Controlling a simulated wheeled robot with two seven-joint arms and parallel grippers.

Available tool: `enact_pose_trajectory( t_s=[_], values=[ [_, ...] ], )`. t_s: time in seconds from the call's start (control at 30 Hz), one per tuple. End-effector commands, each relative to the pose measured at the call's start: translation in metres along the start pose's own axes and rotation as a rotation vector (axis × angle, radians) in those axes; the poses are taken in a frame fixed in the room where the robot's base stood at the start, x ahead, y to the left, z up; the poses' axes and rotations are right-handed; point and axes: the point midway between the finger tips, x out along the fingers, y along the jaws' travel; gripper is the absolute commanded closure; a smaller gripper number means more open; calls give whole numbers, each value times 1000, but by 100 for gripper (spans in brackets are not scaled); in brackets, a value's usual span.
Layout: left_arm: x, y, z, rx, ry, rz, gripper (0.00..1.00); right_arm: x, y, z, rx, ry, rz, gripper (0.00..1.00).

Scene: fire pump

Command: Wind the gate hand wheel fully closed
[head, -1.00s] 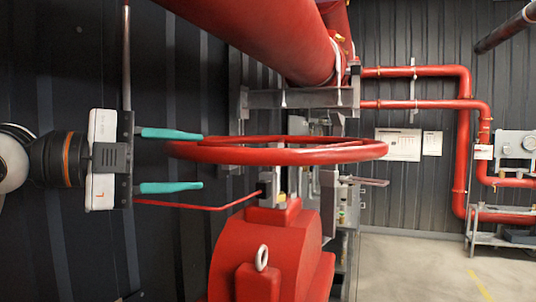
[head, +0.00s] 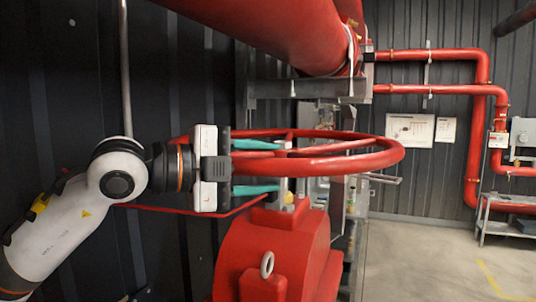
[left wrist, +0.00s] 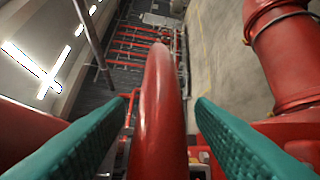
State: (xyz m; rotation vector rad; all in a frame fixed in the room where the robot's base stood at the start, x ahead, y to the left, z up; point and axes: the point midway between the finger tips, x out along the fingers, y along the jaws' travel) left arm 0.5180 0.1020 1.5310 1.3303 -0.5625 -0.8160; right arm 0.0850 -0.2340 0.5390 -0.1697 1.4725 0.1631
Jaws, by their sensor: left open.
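The red gate hand wheel (head: 372,160) lies level on top of the red valve body (head: 272,250). My left gripper (head: 279,166) comes in from the left at the wheel's near rim. Its two teal fingers are open, one near the top of the rim and one below it. In the left wrist view the red rim (left wrist: 162,110) runs between the spread fingers, with a visible gap on both sides. Part of the wheel's left side is hidden behind my gripper. My right gripper is not in view.
A thick red pipe (head: 270,30) runs above the wheel, with a grey bracket (head: 300,90) below it. A dark ribbed wall (head: 60,110) stands close on the left. Red pipes (head: 475,135) line the back wall. The floor at right (head: 420,260) is clear.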

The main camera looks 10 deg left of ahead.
Motion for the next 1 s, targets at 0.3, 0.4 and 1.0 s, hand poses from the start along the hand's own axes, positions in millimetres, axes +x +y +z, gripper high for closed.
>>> enact_pose_trajectory(
  t_s=[0.3,0.4,1.0],
  values=[
    [12,-1,0,1,0,1,51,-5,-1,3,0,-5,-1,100],
    [12,-1,0,1,0,0,51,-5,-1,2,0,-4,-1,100],
    [8,-1,-3,-2,-2,-1,100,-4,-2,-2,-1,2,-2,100]
  ],
)
